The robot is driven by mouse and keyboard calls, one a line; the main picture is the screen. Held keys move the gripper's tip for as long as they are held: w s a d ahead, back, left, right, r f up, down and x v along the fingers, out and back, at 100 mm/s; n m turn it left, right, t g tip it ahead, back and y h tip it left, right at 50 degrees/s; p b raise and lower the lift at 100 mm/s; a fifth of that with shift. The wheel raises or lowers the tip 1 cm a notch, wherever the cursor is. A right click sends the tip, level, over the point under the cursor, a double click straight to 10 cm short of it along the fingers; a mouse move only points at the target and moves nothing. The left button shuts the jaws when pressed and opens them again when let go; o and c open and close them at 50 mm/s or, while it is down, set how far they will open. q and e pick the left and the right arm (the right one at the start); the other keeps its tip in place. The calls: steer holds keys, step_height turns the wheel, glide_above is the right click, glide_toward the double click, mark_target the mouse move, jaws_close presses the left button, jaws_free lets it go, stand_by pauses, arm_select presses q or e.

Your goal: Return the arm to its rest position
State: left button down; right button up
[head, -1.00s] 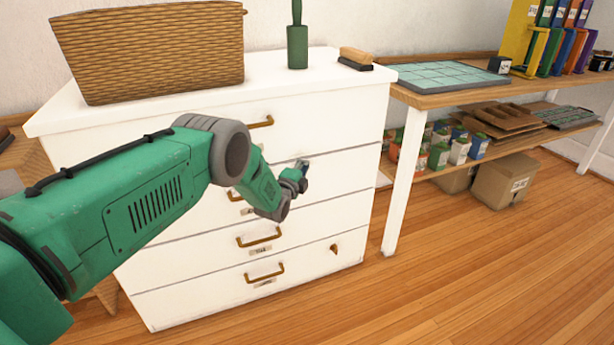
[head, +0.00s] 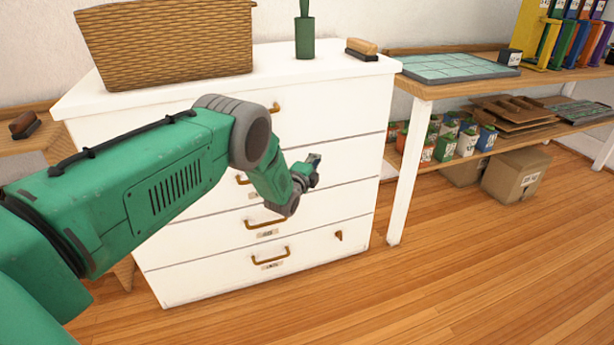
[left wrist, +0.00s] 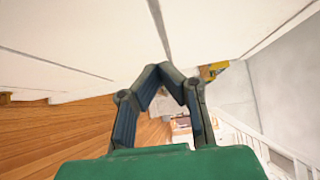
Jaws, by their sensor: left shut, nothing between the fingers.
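My left arm (head: 150,190) comes in from the left in the head view, green with a grey elbow joint, bent in front of the white dresser. My left gripper (head: 314,160) is at the arm's end, in front of the dresser's drawer fronts. In the left wrist view the two fingers of the gripper (left wrist: 160,72) meet at their tips, shut with nothing between them. My right gripper is in neither view.
The white dresser (head: 345,115) has several drawers with brass handles. On top stand a wicker basket (head: 165,45), a green tool (head: 305,38) and a brush (head: 362,48). A wooden shelf table (head: 445,88) stands to the right. The wooden floor (head: 470,260) in front is clear.

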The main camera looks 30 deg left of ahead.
arm_select(q)
steer(key=s+d+f+n+g+h+p, duration=0.1)
steer(key=s+d+f+n+g+p, duration=0.2)
steer(key=s, duration=0.7)
steer(key=s+d+f+n+g+p, duration=0.1)
steer(key=s+d+f+n+g, duration=0.2)
steer(key=s, duration=0.8)
steer(key=s+d+f+n+g+h+p, duration=0.15)
steer(key=s+f+n+g, duration=0.3)
steer(key=s, duration=0.55)
steer(key=s+d+r+n+g, duration=0.1)
steer(key=s+n+g, duration=0.1)
steer(key=s, duration=0.6)
steer(key=s+d+r+n+g+p, duration=0.1)
steer(key=s+d+g, duration=0.1)
steer(key=s, duration=0.6)
steer(key=s+d+r+n+g+p, duration=0.1)
steer(key=s+d+r+n+g, duration=0.1)
steer(key=s, duration=0.6)
steer(key=shift+d+n+g, duration=0.2)
steer(key=shift+n+g, duration=0.15)
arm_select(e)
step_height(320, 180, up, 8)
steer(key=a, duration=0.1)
arm_select(q)
steer(key=shift+a, duration=0.2)
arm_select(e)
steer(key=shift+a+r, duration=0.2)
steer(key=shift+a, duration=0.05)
